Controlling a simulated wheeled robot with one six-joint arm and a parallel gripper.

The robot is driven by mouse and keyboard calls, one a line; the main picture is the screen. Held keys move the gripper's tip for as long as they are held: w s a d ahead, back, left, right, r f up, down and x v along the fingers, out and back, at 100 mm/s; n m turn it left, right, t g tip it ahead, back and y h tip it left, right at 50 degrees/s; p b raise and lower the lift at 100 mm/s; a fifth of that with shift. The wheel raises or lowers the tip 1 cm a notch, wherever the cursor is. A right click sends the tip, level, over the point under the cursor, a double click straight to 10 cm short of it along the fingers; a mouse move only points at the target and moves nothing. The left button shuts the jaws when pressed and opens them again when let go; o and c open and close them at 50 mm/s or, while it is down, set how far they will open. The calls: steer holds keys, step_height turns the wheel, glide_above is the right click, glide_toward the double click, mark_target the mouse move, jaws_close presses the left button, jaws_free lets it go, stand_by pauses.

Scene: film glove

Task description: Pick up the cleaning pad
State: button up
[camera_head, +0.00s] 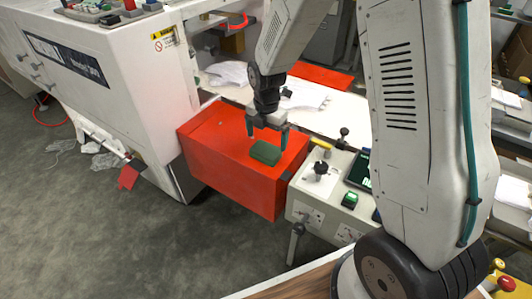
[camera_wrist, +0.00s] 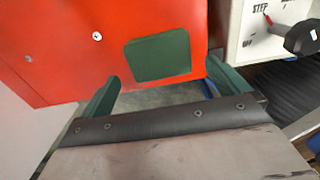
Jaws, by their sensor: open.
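The cleaning pad (camera_head: 265,153) is a dark green block lying on top of a red box (camera_head: 220,150). My gripper (camera_head: 267,138) is just above the pad with its fingers spread and nothing between them. In the wrist view the green pad (camera_wrist: 158,56) lies flat on the red surface (camera_wrist: 70,50), near its edge. The two green fingers of my gripper (camera_wrist: 162,85) point toward it, one to each side, with the pad beyond the tips. I cannot tell the exact height gap.
A control panel (camera_head: 335,210) with knobs and a green button stands right of the red box. A white machine (camera_head: 95,65) stands on the left. White crumpled sheets (camera_head: 230,74) lie on the table behind.

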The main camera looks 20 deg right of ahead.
mark_target(266, 149)
step_height(266, 149, down, 5)
steer(key=shift+f, duration=0.15)
steer(key=c, duration=0.9)
steer(key=shift+o, duration=0.2)
steer(key=shift+r, duration=0.6)
steer(key=r, duration=0.1)
steer(key=s+r, duration=0.1)
steer(key=shift+r, duration=0.3)
steer(key=s+r, duration=0.1)
steer(key=s, duration=1.4)
steer(key=shift+r, duration=0.15)
steer(key=shift+o, duration=0.7)
